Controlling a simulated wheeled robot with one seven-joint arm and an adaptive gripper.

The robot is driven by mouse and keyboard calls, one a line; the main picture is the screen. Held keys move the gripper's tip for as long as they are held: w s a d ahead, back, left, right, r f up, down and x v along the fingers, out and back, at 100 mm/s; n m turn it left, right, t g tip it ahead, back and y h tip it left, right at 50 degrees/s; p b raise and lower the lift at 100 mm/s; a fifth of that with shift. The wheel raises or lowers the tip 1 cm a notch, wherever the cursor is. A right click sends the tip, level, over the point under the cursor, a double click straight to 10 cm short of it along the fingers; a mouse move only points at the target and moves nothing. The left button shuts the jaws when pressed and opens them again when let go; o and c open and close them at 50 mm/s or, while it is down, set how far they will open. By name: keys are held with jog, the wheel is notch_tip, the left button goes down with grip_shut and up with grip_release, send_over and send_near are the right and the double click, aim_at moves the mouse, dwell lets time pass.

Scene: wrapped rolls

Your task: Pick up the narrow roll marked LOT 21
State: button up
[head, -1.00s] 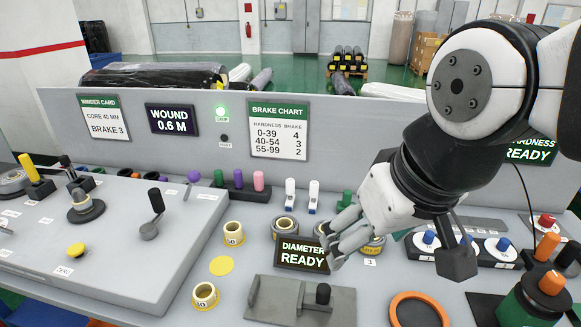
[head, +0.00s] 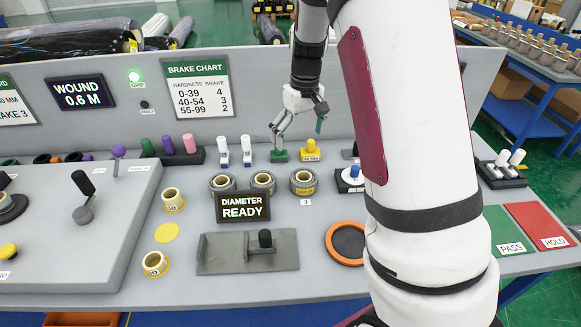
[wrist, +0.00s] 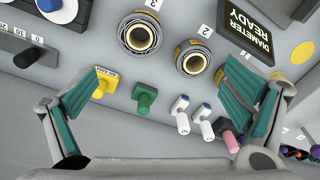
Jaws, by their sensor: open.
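Three grey wrapped rolls with cream cores stand in a row behind the diameter display: a left roll (head: 222,184), a middle roll (head: 263,181) and a right roll (head: 303,184). Yellow labels show on some, but I cannot read LOT 21 on any. The wrist view shows the roll by tag 3 (wrist: 153,25) and the roll by tag 2 (wrist: 206,55). My gripper (head: 298,127) is open and empty, behind and above the row, near a green block and a yellow block. Its spread fingers (wrist: 163,88) show in the wrist view, apart from the rolls.
The diameter display (head: 242,207) stands in front of the rolls, with a grey plate (head: 220,255) before it. White pegs (head: 246,152), a green block (head: 279,156) and a yellow block (head: 311,150) stand behind. Two small cores (head: 155,263) and an orange ring (head: 332,240) lie around.

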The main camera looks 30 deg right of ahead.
notch_tip(320, 180, down, 4)
jog(key=w+d, duration=0.2)
jog(key=p, duration=0.1)
send_over(304, 179)
jog(key=s+a, duration=0.2)
jog(key=shift+g+h, duration=0.3)
jog(key=f, duration=0.9)
jog(key=shift+w+d+f, duration=0.1)
jog(key=shift+w+d, duration=0.1)
jog(key=shift+d, duration=0.05)
jog(key=shift+d+f+p, duration=0.15)
jog(key=shift+f+p, duration=0.65)
jog(key=shift+f, duration=1.85)
jog(key=c, duration=1.5)
